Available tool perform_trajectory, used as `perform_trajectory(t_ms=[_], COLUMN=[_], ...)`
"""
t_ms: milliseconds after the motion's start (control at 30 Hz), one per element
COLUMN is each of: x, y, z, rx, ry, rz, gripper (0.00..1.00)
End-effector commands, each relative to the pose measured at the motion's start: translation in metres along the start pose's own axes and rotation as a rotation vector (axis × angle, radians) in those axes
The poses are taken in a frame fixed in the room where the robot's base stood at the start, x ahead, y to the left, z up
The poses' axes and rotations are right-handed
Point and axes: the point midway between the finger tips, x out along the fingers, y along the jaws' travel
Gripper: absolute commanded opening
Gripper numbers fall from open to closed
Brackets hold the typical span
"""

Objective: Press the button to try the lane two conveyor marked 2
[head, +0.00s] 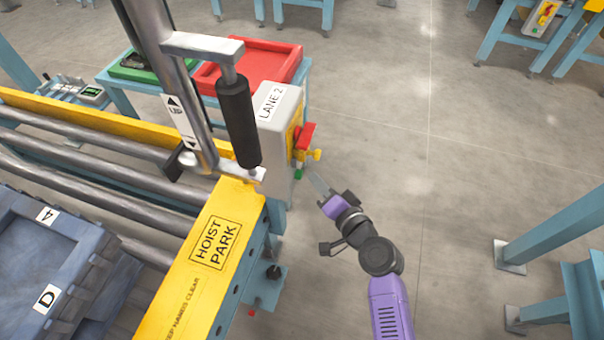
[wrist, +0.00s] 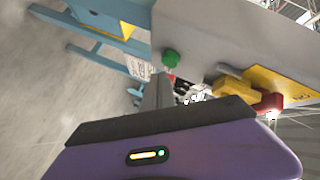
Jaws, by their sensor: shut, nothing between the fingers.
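A grey control box (head: 284,150) labelled LANE 2 stands at the end of the roller conveyor (head: 95,152). Its right face carries a red part (head: 305,133), a yellow part (head: 316,155) and, lowest, a green button (head: 299,174). In the wrist view the green button (wrist: 171,58) is just beyond the fingertips, with the yellow part (wrist: 225,97) and red part (wrist: 270,102) to the right. My gripper (head: 314,180) is shut and empty, close to the right of the green button. I cannot tell whether the tips touch it.
A yellow HOIST PARK beam (head: 212,245) and a hoist post with a black handle (head: 235,120) stand left of the box. A blue-grey crate (head: 40,265) sits on the rollers. A red tray (head: 265,65) is behind.

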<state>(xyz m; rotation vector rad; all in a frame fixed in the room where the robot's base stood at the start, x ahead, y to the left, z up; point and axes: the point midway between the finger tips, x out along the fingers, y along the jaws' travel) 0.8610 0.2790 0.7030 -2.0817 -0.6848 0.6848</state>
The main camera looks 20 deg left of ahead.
Motion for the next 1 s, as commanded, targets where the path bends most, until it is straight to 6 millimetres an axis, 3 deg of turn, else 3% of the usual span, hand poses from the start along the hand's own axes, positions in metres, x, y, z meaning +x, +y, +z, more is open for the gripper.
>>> perform_trajectory(t_ms=[1000], x=[0.0069], y=[-0.0053], z=[0.0049], rx=[0.0], ry=[0.0], rz=[0.0], gripper=[0.0])
